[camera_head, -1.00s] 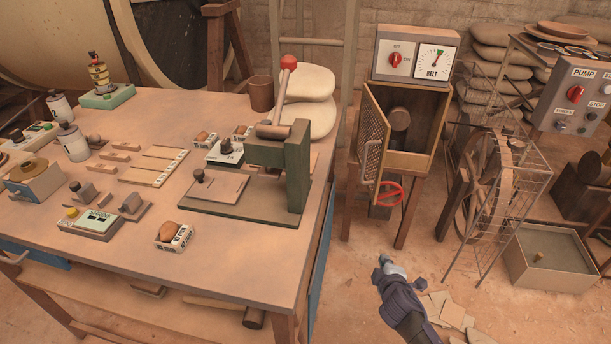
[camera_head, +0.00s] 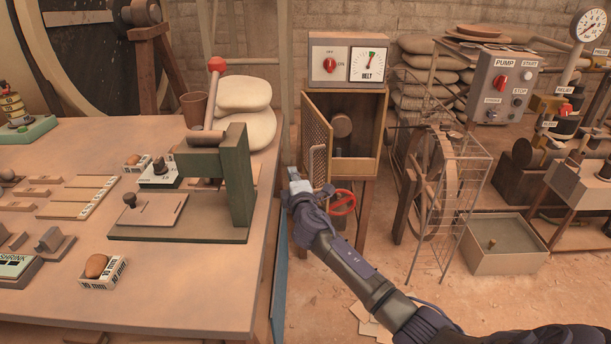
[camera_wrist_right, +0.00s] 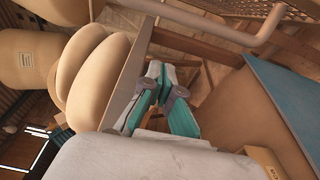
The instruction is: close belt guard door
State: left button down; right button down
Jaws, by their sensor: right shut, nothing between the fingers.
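The belt guard door (camera_head: 316,135) is a mesh panel in a wooden frame, hinged on the left side of the belt cabinet (camera_head: 366,168). It stands open, swung out toward me, and the cabinet's inside with a round pulley (camera_head: 340,125) shows. A grey bar handle (camera_head: 317,165) is on the door; the bar also shows at the top of the right wrist view (camera_wrist_right: 210,31). My right gripper (camera_head: 294,176) is shut and empty, just left of and below the handle, apparently not touching it. Its teal fingers show in the right wrist view (camera_wrist_right: 166,80). My left gripper is out of view.
The workbench (camera_head: 180,290) with a green press (camera_head: 238,180) is close on the left of my right gripper. A red handwheel (camera_head: 343,202) sits below the cabinet. A wire-caged wheel (camera_head: 450,190) stands to the right. Bare floor lies in front.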

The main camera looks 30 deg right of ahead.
jog(key=shift+s+d, duration=0.15)
jog(key=shift+d, duration=0.8)
jog(key=shift+s+d, duration=0.15)
jog(key=shift+d, duration=0.8)
